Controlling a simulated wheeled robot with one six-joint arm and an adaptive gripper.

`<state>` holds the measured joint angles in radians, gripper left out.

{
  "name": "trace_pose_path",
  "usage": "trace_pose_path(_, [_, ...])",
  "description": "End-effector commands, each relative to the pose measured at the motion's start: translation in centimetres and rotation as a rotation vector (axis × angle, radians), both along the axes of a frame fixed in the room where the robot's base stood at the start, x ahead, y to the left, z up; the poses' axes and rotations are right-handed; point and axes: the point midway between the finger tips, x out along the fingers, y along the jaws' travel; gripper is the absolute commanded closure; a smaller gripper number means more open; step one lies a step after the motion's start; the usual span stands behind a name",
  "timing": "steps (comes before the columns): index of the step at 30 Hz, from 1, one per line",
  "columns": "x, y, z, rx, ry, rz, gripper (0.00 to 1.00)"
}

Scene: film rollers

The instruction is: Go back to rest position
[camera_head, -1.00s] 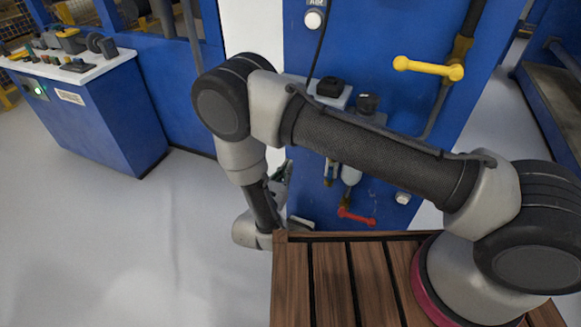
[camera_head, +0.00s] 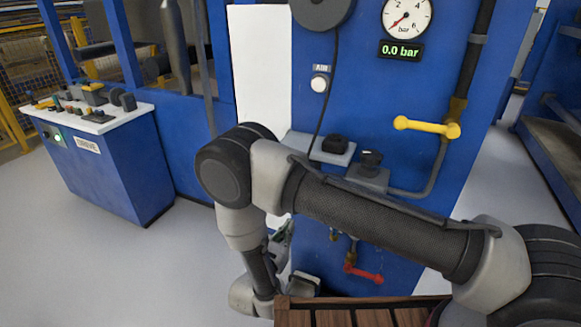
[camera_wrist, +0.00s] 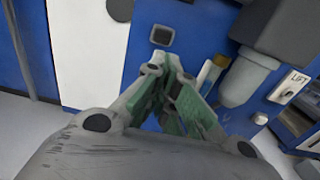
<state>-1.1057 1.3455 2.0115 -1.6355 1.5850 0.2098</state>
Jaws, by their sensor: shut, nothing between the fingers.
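My gripper (camera_wrist: 174,75) shows in the wrist view with its green-padded fingers drawn together at the tips and nothing between them. In the head view only part of my gripper (camera_head: 282,238) shows, behind my forearm. My arm is bent, with its elbow at the centre left and the wrist hanging low beside the wooden deck (camera_head: 340,318). The gripper is in front of the blue panel (camera_head: 390,225), and I cannot tell how far from it.
The panel carries a gauge (camera_head: 406,18), a 0.0 bar display (camera_head: 401,50), a yellow handle (camera_head: 427,127) and a red handle (camera_head: 364,274). A blue control console (camera_head: 105,165) stands at left. Grey floor (camera_head: 90,270) is clear at front left.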

Motion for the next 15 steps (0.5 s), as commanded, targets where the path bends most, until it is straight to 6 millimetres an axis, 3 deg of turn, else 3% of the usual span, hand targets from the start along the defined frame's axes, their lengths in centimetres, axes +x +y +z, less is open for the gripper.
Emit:
trace_pose_path(2, [-0.1, -0.2, -0.4, -0.006, 0.022, -0.009, 1.0])
trace_pose_path(5, [-0.6, -2.4, -1.1, -0.018, 0.059, -0.087, 1.0])
trace_pose_path(9, [-2.4, -7.4, -1.4, -0.044, 0.116, -0.261, 1.0])
trace_pose_path(15, [-4.6, -13.2, 4.3, 0.092, 0.155, -0.605, 1.0])
